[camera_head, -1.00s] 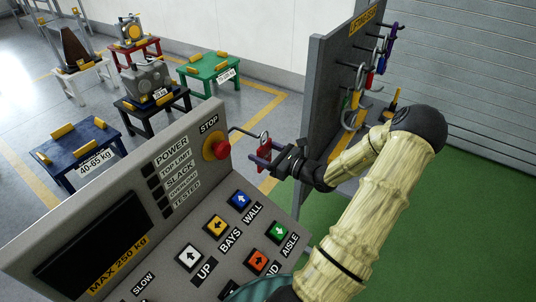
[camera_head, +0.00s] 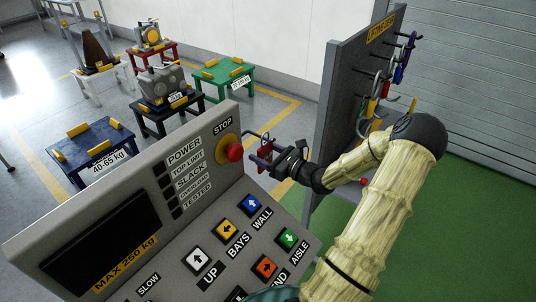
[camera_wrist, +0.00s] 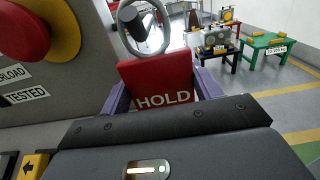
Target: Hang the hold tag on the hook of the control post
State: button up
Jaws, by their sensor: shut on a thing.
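The hold tag (camera_wrist: 158,88) is a red plate lettered HOLD with a grey metal ring (camera_wrist: 146,30) at its top. My gripper (camera_wrist: 162,95) is shut on the tag, a purple finger on each side. In the head view, my gripper (camera_head: 260,158) holds the tag (camera_head: 265,160) upright beside the right edge of the control post (camera_head: 215,180). A thin dark hook rod (camera_head: 249,133) runs from the post's edge near the STOP button toward the ring. In the wrist view, a dark rod end (camera_wrist: 131,18) overlaps the ring's left part. I cannot tell whether it passes through the ring.
The red STOP button (camera_head: 235,152) sticks out close to my gripper's left. A grey tool board (camera_head: 345,90) with hanging slings stands behind my arm. Several small tables, one green (camera_head: 225,76) and one blue (camera_head: 90,145), stand farther back.

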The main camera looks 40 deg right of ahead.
jog(key=shift+w+a+f, duration=0.1)
jog(key=shift+w+f, duration=0.2)
jog(key=shift+f, duration=0.2)
jog(key=shift+w, duration=0.15)
jog(key=shift+s, duration=0.2)
jog(key=o, duration=1.1)
jog(key=shift+w+a, duration=0.1)
jog(key=shift+a, duration=0.05)
jog(key=shift+c, duration=0.2)
jog(key=shift+s, duration=0.2)
